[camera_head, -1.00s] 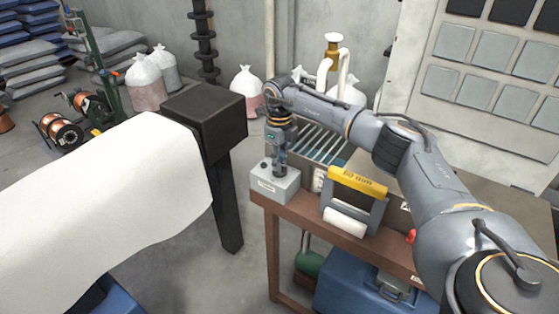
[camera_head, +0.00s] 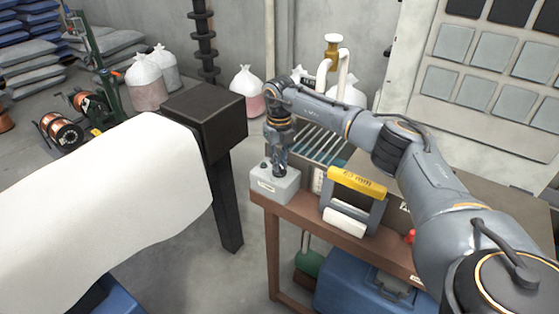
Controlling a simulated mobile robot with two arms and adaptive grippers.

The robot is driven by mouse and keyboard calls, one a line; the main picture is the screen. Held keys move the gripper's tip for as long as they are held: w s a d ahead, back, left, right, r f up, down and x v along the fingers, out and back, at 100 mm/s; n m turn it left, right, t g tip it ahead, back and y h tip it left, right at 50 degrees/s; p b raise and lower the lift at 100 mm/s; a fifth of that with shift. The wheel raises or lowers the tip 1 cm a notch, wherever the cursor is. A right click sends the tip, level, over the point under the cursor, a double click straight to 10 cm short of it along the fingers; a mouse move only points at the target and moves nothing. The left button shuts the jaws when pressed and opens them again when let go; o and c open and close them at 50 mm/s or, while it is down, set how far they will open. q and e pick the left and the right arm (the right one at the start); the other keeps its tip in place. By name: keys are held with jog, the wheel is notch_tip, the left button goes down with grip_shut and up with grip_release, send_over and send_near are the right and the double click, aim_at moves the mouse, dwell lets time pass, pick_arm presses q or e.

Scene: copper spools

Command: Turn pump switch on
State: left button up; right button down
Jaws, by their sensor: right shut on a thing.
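A small light-grey switch box (camera_head: 276,186) with a label on its front stands at the left end of the brown bench. A small dark knob (camera_head: 265,164) shows on the left part of its top. My right gripper (camera_head: 280,169) points down at the right part of the box top. It is shut on a small part there, which the fingers mostly hide; I take it for the pump switch. I cannot tell its position. My left gripper is not in view.
On the brown bench (camera_head: 300,218), a yellow-topped frame (camera_head: 357,182) with a white roll stands right of the box, and a slatted rack (camera_head: 322,144) lies behind. A black post (camera_head: 227,205) and white sheet (camera_head: 100,205) are to the left. A blue case (camera_head: 350,285) is below.

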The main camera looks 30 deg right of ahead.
jog(key=m+p, duration=0.1)
jog(key=m, duration=0.5)
jog(key=shift+r, duration=0.15)
jog(key=m+p, duration=0.1)
jog(key=m, duration=0.5)
jog(key=shift+w+m, duration=0.1)
jog(key=shift+m, duration=0.2)
jog(key=c, duration=1.4)
grip_release()
jog(key=shift+o, duration=0.2)
notch_tip(320, 180, up, 12)
